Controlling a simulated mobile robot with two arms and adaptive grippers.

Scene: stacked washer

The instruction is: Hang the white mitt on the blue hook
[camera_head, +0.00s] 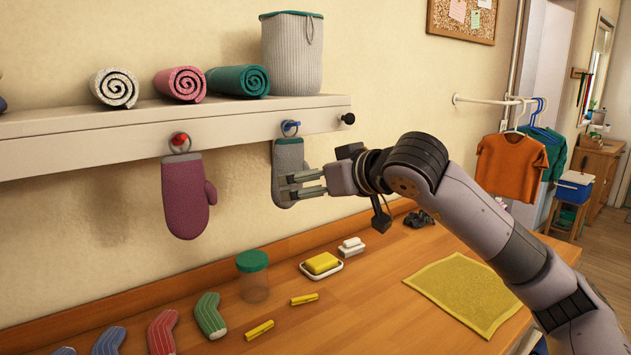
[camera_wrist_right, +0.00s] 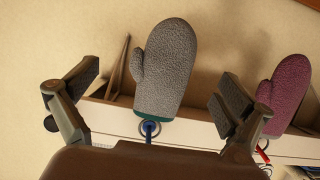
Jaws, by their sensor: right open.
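The white mitt, which looks light grey with a dark teal cuff, hangs thumb side right below the blue hook (camera_head: 289,127). The mitt (camera_head: 288,155) has a ring at its cuff that sits around the hook; this also shows in the right wrist view, where the mitt (camera_wrist_right: 165,65) appears upside down under the blue hook (camera_wrist_right: 149,131). My right gripper (camera_head: 288,187) is open at the mitt's lower part. In the wrist view its fingers stand apart, with visible gaps on both sides of the mitt. My left gripper is not in view.
A purple mitt (camera_head: 186,195) hangs on a red hook (camera_head: 180,139) to the left. A black hook (camera_head: 348,119) at the right is bare. The shelf (camera_head: 60,122) carries rolled towels and a basket (camera_head: 292,52). Below, the counter holds a jar (camera_head: 253,280), soap and socks.

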